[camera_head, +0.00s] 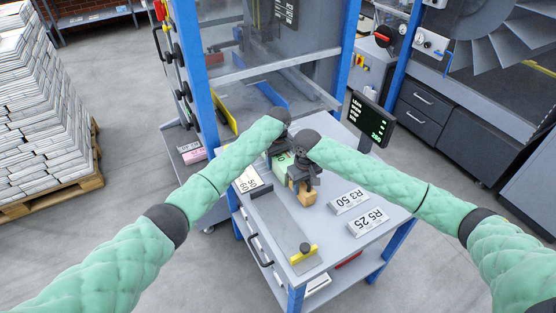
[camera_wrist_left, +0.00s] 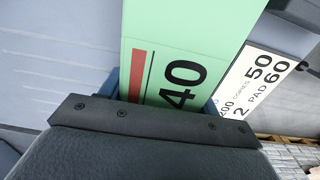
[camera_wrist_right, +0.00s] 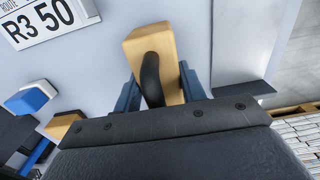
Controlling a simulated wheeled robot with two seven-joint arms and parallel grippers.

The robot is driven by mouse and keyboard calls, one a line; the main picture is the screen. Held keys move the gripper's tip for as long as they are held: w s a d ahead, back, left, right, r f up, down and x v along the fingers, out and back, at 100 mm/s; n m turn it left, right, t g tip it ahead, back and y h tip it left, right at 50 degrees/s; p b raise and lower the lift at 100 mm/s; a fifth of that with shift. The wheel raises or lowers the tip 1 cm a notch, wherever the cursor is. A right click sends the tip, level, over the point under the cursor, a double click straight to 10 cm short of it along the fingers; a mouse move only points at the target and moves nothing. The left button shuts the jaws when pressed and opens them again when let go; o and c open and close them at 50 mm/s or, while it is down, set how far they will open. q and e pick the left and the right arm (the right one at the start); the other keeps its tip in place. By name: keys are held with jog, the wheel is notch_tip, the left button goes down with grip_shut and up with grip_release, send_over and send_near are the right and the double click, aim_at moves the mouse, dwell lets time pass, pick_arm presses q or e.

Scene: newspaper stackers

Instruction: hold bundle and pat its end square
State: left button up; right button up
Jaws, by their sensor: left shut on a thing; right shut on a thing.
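A green-faced bundle marked 40 with a red bar (camera_wrist_left: 178,60) is between the blue fingers of my left gripper (camera_wrist_left: 172,95), which is shut on it. In the head view the bundle (camera_head: 283,168) lies over the workbench, mostly hidden by my arms. My right gripper (camera_wrist_right: 155,95) is shut on a wooden block with a black curved handle (camera_wrist_right: 140,45). In the head view the block (camera_head: 307,197) is near the bundle's near side, over the bench (camera_head: 333,232). I cannot tell whether the block touches the bundle.
Cards R3 50 (camera_head: 349,201) and R5 25 (camera_head: 367,222) lie on the bench's right side. A grey plate with a yellow stop (camera_head: 303,253) runs along the left. A small screen (camera_head: 370,118) stands behind. A pallet of stacked newspapers (camera_head: 40,110) is at far left.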

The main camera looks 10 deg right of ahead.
aim_at(309, 182)
jog(key=shift+s+d, duration=0.25)
jog(key=shift+s, duration=0.35)
jog(key=shift+s+d, duration=0.2)
jog(key=shift+s, duration=0.4)
jog(key=shift+r, duration=3.5)
pick_arm(q)
jog(key=o, duration=1.8)
jog(key=shift+o, duration=0.2)
notch_tip(309, 182, up, 12)
jog(key=shift+f, duration=0.1)
